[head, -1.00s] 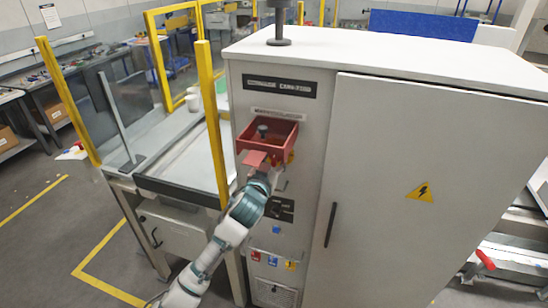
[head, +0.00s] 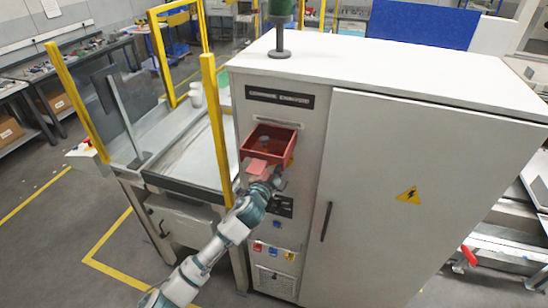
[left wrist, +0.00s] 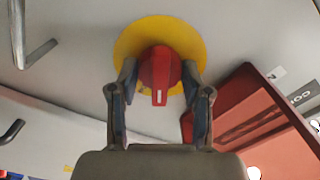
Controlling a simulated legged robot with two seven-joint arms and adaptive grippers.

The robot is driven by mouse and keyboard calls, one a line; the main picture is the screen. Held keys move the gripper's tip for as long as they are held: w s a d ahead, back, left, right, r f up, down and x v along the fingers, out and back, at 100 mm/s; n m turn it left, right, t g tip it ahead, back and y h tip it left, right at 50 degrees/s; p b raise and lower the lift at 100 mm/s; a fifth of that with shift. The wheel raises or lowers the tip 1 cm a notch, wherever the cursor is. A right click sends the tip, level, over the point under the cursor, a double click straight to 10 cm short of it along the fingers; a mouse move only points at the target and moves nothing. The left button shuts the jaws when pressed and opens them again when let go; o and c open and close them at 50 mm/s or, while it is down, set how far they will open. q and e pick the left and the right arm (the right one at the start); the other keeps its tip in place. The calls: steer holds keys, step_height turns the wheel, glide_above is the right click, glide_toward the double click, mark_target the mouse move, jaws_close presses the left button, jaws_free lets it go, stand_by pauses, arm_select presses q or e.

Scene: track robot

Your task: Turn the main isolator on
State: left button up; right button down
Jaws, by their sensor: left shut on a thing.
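The isolator is a red rotary knob (left wrist: 160,68) on a round yellow plate (left wrist: 128,45) on a pale cabinet face. A white mark on the knob points down in the left wrist view. My left gripper (left wrist: 160,82) is shut on the knob, one finger on each side. In the head view my left gripper (head: 272,182) is at the cabinet front (head: 305,205), just below a red open box (head: 262,152). The knob is hidden there behind the gripper. My right gripper is not in view.
The red box also shows close to my fingers in the left wrist view (left wrist: 255,100). A cabinet door (head: 420,140) with a dark handle (head: 327,221) is on the right. A yellow guard post (head: 215,130) stands left of the cabinet.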

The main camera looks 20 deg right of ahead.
arm_select(q)
steer(key=m+p, duration=0.2)
steer(key=m, duration=0.2)
steer(key=shift+r, duration=0.2)
steer(key=shift+f+m+p, duration=0.1)
steer(key=shift+m+p, duration=0.6)
steer(key=shift+m, duration=0.1)
steer(key=shift+f, duration=0.1)
steer(key=o, duration=1.1)
steer(key=shift+c, duration=0.2)
steer(key=shift+o, duration=0.6)
steer(key=shift+w+d+f, duration=0.1)
steer(key=shift+w+d, duration=0.05)
steer(key=shift+d, duration=0.1)
steer(key=v, duration=1.2)
